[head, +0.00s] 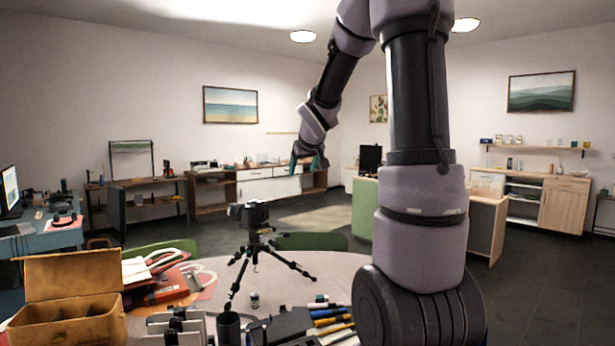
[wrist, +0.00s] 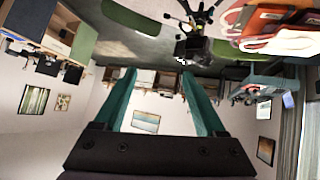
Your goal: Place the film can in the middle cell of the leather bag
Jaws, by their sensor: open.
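The leather bag (head: 30,278) is a tan, open box-shaped bag with its lid raised, at the left front of the table in the head view. A small dark can with a pale top, seemingly the film can (head: 254,300), stands upright on the table below the tripod, right of the bag. My gripper (head: 308,163) is raised well above and beyond the table, apart from both. In the wrist view, its teal fingers (wrist: 158,72) are spread with nothing between them. The film can is not identifiable there.
A camera on a black tripod (head: 255,216) stands on the round table (head: 215,268) behind the can. A red case (head: 170,287) lies beside the bag. A dark cylinder (head: 228,328), several small bottles and coloured pens (head: 330,321) crowd the front edge.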

